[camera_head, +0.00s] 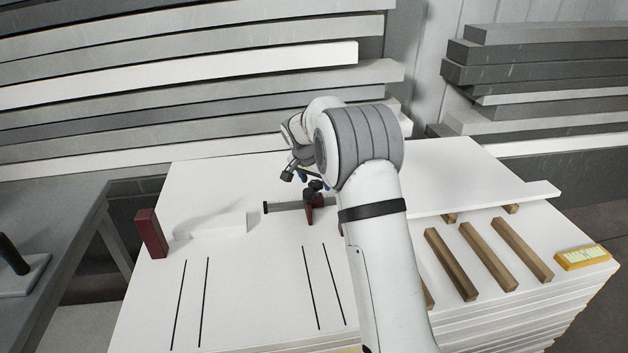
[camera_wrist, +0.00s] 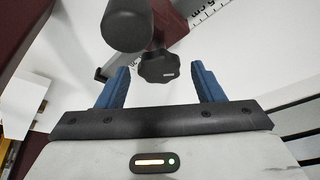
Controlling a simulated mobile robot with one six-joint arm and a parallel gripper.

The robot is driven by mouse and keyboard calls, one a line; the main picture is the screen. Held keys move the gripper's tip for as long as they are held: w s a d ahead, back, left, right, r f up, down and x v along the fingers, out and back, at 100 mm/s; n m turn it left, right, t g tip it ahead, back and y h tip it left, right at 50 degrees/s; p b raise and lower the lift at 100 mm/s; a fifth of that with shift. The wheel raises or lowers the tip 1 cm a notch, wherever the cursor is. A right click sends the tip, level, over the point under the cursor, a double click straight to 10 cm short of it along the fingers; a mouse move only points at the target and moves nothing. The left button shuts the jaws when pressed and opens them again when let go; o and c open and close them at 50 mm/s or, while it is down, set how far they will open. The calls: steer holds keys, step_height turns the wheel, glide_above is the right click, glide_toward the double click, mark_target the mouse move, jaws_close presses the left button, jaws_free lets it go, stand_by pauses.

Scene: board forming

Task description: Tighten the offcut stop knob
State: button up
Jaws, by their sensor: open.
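In the wrist view my gripper (camera_wrist: 160,88) is open, with its two blue fingers apart. A black lobed knob (camera_wrist: 159,67) lies between and just beyond the fingertips. I cannot tell whether the fingers touch it. A dark rounded cylinder (camera_wrist: 127,26) on a black stem is close to the camera at the upper left. In the head view the stop has a dark red block (camera_head: 311,207) on a grey bar (camera_head: 283,206), with a black knob on top. My gripper (camera_head: 324,179) is there, partly hidden by my arm.
Another dark red block (camera_head: 151,233) stands at the left beside a white piece (camera_head: 211,226). Several wooden strips (camera_head: 487,257) and a yellow level-like tool (camera_head: 583,257) lie at the right. The front left of the white board stack, with black lines, is clear. My arm covers the middle.

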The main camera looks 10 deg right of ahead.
steer(key=v, duration=0.7)
steer(key=shift+r, duration=0.4)
steer(key=shift+s, duration=0.1)
